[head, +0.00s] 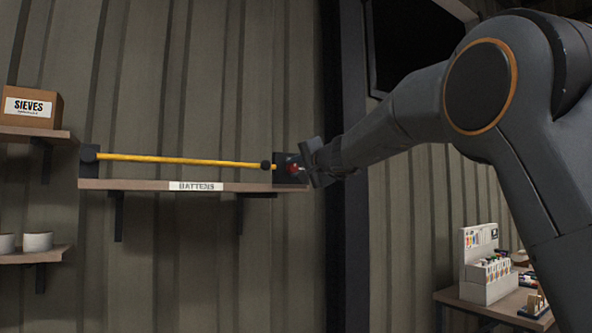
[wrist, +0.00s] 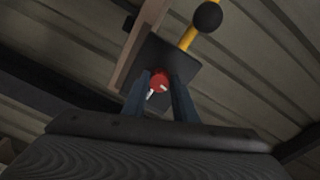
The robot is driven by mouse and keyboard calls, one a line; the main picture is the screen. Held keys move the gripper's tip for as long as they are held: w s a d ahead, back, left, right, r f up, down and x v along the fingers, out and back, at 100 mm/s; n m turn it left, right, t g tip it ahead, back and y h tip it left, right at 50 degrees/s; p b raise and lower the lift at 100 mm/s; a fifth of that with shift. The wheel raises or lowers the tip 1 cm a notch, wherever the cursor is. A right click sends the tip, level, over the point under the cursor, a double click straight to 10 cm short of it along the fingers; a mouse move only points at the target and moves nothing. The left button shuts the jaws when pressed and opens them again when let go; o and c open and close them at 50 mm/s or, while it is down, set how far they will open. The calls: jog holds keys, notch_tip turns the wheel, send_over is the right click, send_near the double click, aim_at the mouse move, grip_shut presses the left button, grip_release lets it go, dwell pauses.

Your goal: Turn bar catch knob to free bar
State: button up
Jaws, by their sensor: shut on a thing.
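The yellow bar (head: 180,159) runs across the front of the shelf labelled BATTENS, between dark end brackets. A black ball (head: 266,165) sits on the bar near its right end; it also shows in the wrist view (wrist: 207,17). The red catch knob (wrist: 160,80) is on the dark right-hand bracket plate (wrist: 187,72), with a white mark on it. My gripper (wrist: 160,84) is shut on the red knob, one finger on each side. In the head view my gripper (head: 301,168) is at the bracket and partly hides the knob.
The BATTENS shelf (head: 140,185) is fixed to a ribbed wall. A SIEVES box (head: 32,106) and white pots (head: 38,241) stand on shelves at left. A dark post (head: 345,240) is just right of the bracket. A bench (head: 480,302) with small goods is at lower right.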

jog(key=m, duration=0.3)
jog(key=shift+m, duration=0.3)
jog(key=m+p, duration=0.1)
jog(key=m, duration=0.3)
jog(key=shift+d+r, duration=0.1)
jog(key=shift+r, duration=0.05)
jog(key=m+g+p, duration=0.1)
jog(key=m, duration=0.2)
jog(key=shift+m+y, duration=0.3)
jog(key=shift+w+m+p, duration=0.1)
jog(key=shift+m+p, duration=0.6)
jog(key=shift+m, duration=1)
jog(key=o, duration=1)
jog(key=shift+o, duration=0.2)
jog(key=shift+d, duration=0.1)
jog(key=b+v, duration=0.3)
jog(key=v, duration=0.4)
jog(key=shift+s+d, duration=0.3)
jog(key=shift+s, duration=0.05)
